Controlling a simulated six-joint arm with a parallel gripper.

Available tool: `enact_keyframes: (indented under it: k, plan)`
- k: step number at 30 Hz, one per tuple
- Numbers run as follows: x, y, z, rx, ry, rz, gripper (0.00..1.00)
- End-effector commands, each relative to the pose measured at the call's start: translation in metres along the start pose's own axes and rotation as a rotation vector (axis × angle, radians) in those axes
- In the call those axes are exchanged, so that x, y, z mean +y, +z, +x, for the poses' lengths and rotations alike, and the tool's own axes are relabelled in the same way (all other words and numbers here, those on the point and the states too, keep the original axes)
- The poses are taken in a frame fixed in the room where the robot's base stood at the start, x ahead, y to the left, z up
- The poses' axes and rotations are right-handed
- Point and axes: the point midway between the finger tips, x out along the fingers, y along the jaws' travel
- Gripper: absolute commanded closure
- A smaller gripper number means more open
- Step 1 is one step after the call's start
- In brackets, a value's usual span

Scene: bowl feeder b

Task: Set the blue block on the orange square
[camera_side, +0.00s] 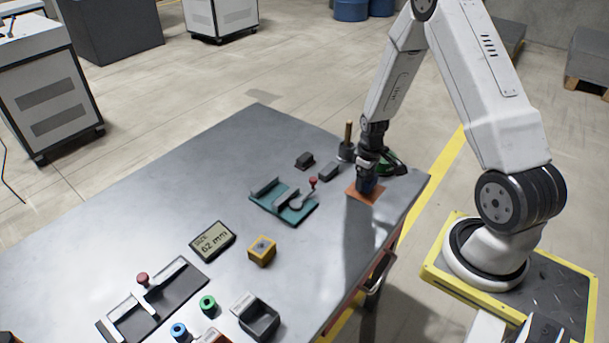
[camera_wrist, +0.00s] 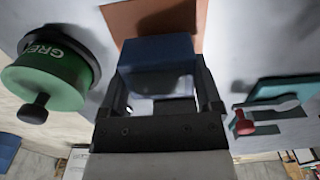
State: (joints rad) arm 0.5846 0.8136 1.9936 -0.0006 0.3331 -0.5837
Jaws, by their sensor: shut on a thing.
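My gripper (camera_side: 368,178) is shut on the blue block (camera_wrist: 158,52), with a finger on each side of it. In the side view the block (camera_side: 367,187) shows as a small dark blue shape under my gripper. The orange square (camera_side: 356,196) lies flat on the table near its right corner, directly below or around the block in that view. In the wrist view the orange square (camera_wrist: 125,20) shows beyond the block, partly hidden by it. I cannot tell whether the block touches the square.
A green round container (camera_wrist: 45,82) with a dark knob stands close beside my gripper. A teal fixture (camera_side: 285,205) with a red knob is on the other side. A yellow block (camera_side: 262,251) and a display (camera_side: 212,240) lie farther off. The table's left part is clear.

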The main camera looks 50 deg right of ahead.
Motion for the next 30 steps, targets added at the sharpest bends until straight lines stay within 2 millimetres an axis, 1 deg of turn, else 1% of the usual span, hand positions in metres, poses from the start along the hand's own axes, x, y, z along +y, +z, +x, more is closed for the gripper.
enact_keyframes:
  k: [1, 5, 19, 20, 21, 30]
  plan:
    - [0.0, 0.0, 0.005, -0.001, -0.001, 0.0, 0.94]
    - [0.0, 0.0, 0.013, 0.0, 0.001, 0.0, 0.94]
    - [0.0, 0.0, 0.017, 0.001, 0.001, 0.0, 0.94]
    - [0.0, 0.0, 0.017, 0.0, 0.001, 0.0, 0.12]
    - [0.0, 0.0, 0.017, 0.0, 0.001, 0.0, 0.0]
    - [0.0, 0.0, 0.016, 0.0, 0.001, 0.0, 0.0]
